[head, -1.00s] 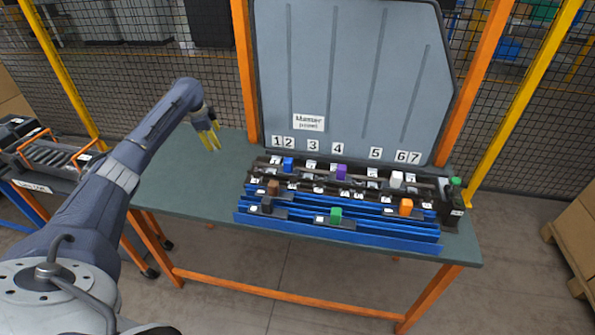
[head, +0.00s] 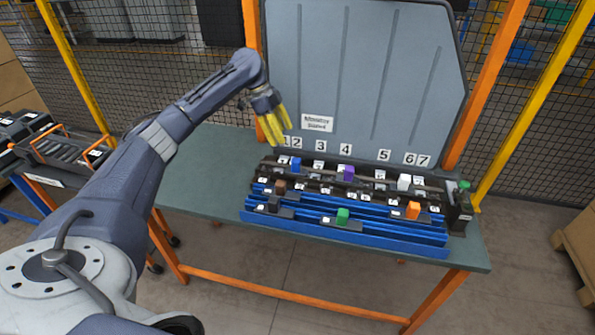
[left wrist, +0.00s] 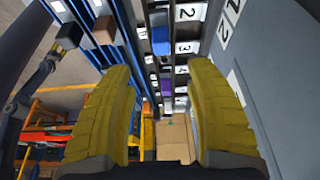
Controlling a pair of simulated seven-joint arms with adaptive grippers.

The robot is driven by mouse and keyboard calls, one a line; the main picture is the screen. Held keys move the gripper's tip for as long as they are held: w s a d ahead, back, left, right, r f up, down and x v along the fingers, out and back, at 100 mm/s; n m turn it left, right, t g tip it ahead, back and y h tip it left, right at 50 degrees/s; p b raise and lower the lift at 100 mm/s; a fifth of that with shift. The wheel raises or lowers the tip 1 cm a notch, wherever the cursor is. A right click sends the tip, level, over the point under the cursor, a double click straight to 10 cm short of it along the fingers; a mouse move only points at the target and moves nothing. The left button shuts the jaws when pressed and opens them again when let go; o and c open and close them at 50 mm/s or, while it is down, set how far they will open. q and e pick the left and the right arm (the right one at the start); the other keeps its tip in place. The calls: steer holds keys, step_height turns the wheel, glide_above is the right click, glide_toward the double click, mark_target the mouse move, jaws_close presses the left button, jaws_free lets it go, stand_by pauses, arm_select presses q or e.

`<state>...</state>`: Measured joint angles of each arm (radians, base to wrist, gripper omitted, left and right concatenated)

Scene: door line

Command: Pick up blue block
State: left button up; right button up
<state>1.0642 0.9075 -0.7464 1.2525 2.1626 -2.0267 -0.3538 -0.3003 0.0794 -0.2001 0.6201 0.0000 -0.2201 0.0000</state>
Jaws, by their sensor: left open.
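My left gripper (head: 277,142) has yellow fingers and is open and empty. It hangs in front of the grey panel, above and slightly left of the blue block, apart from it. The fingers also frame the left wrist view (left wrist: 163,85).
The rack also holds a purple block (head: 349,173), a white block (head: 404,182), a brown block (head: 280,186), a green block (head: 342,215) and an orange block (head: 413,210). The upright grey panel (head: 365,70) stands close behind. The green tabletop (head: 205,170) is bare left of the rack.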

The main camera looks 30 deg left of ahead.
mark_target(295, 159)
arm_select(q)
steer(key=shift+x, duration=6.55)
steer(key=shift+o, duration=0.3)
steer(key=shift+w, duration=0.1)
jaws_close()
